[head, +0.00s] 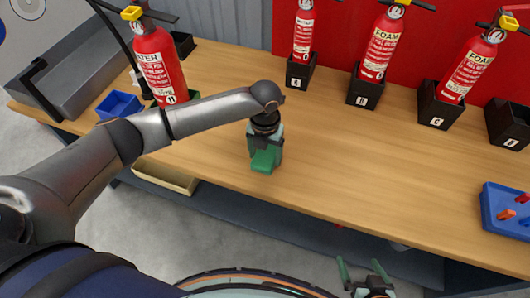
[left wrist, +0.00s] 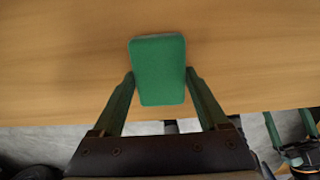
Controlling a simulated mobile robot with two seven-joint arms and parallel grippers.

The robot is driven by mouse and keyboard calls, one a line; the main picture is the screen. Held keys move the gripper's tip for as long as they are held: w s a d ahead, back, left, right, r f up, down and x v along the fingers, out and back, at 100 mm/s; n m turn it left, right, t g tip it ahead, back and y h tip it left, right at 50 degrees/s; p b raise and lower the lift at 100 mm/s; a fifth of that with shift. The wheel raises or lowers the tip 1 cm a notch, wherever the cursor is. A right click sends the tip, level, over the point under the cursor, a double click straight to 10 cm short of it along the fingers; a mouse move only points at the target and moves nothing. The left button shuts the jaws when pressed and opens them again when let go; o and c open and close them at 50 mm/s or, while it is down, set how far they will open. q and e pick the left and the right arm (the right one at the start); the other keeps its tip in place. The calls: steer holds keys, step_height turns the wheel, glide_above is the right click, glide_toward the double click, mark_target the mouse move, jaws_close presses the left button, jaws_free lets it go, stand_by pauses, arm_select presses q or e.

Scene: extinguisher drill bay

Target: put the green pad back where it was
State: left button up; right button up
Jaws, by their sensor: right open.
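The green pad (left wrist: 158,70) lies between the two fingers of my left gripper (left wrist: 160,76) in the left wrist view, slightly tilted. The fingertips meet its two side edges, so the gripper looks shut on it. In the head view the left gripper (head: 265,148) points down over the front part of the bench, and the pad (head: 264,161) shows at its fingers. Whether the pad touches the bench top is hidden. My right gripper (head: 362,275) is open and empty, low in front of the bench; it also shows at the lower right in the left wrist view.
The wooden bench (head: 330,150) has free room in the middle. Fire extinguishers (head: 380,48) stand in black lettered holders at the back; the rightmost holder (head: 510,124) is empty. A blue bin (head: 119,105) is at left, a blue tray (head: 492,212) with small parts at right.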

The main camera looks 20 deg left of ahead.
mark_target(265, 156)
arm_select(q)
steer(key=o, duration=0.4)
steer(key=shift+c, duration=0.2)
step_height(265, 156, up, 12)
steer(key=p, duration=0.1)
steer(key=shift+r, duration=0.2)
steer(key=shift+f, duration=0.1)
stand_by(0.3)
